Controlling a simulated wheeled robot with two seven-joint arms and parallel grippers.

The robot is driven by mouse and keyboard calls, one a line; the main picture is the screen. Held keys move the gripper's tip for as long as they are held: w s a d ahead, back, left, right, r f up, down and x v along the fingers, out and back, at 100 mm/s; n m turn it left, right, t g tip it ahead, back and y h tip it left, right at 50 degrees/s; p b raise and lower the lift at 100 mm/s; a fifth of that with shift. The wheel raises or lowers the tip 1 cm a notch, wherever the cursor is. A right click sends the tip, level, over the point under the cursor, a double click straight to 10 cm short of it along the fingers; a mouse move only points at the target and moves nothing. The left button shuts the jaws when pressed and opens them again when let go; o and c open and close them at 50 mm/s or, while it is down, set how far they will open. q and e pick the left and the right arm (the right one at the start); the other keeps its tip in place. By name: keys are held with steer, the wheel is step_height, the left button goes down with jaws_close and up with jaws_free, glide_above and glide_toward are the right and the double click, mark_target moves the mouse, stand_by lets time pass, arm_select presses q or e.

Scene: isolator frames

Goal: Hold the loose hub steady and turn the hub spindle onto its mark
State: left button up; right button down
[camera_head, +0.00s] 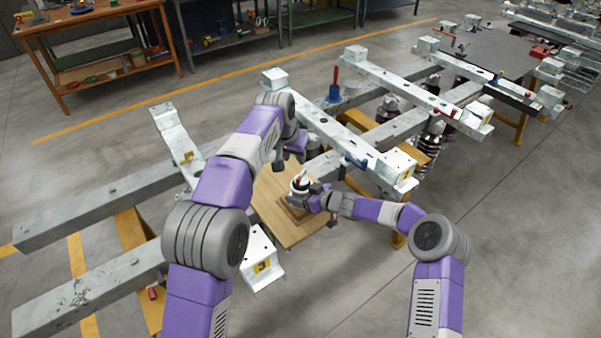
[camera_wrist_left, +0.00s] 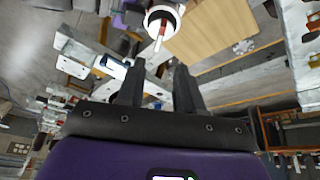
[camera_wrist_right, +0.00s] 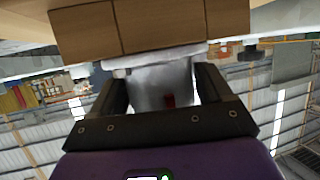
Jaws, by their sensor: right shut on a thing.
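The loose hub (camera_head: 299,187) is a small whitish cylinder on a brown square block (camera_head: 291,208) on a wooden board. My right gripper (camera_head: 310,197) comes in from the right and is shut on the hub. My left gripper (camera_head: 289,163) is open and empty above the hub. In the left wrist view the hub's white rim (camera_wrist_left: 151,25) lies beyond the left fingertips (camera_wrist_left: 158,66). The spindle (camera_wrist_left: 160,38) shows as a thin red-and-white piece on top; its alignment is unclear.
The wooden board (camera_head: 278,228) lies among long grey metal beams (camera_head: 95,203). A pale crossbeam (camera_head: 325,127) with end blocks runs close behind the hub. A red-handled tool (camera_head: 335,80) stands farther back. Workbenches line the far wall. Floor at the lower right is clear.

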mark_target(301, 174)
arm_select(q)
steer(key=shift+m, duration=0.4)
steer(key=x, duration=1.2)
steer(key=shift+c, duration=0.3)
jaws_close()
